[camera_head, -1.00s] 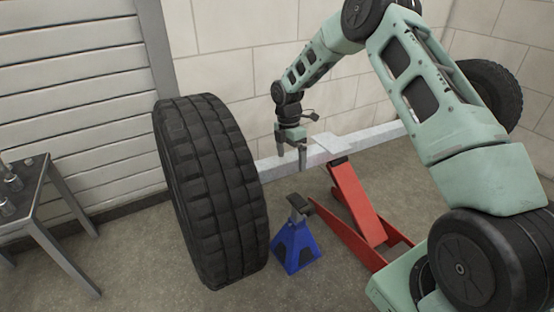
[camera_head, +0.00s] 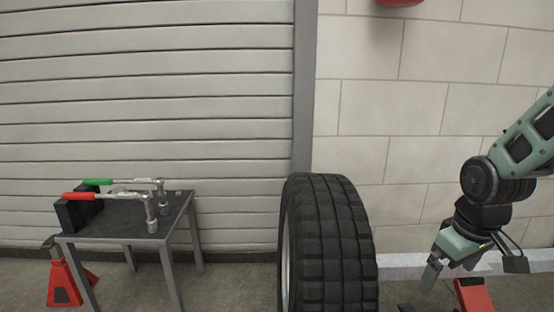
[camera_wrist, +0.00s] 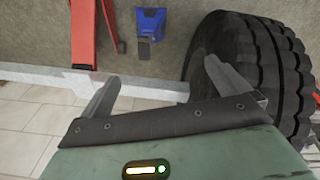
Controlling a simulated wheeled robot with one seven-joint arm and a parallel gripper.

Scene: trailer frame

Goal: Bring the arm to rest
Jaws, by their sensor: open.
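My arm comes in from the right edge of the head view. My gripper (camera_head: 447,272) hangs at its end, low on the right, over the grey axle beam. It also shows in the wrist view (camera_wrist: 162,84), where its two fingers are spread apart with nothing between them. The beam (camera_wrist: 50,75) runs across behind the fingers there. Part of the beam (camera_head: 400,266) shows in the head view, to the right of the tire. I cannot tell how far the fingertips are from the beam.
A large black tire (camera_head: 335,240) stands left of my gripper. A red jack (camera_head: 474,296) is partly visible below the gripper. The wrist view shows a blue stand (camera_wrist: 150,22). A metal table (camera_head: 110,229) with torque wrenches stands left, beside a red stand (camera_head: 62,283).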

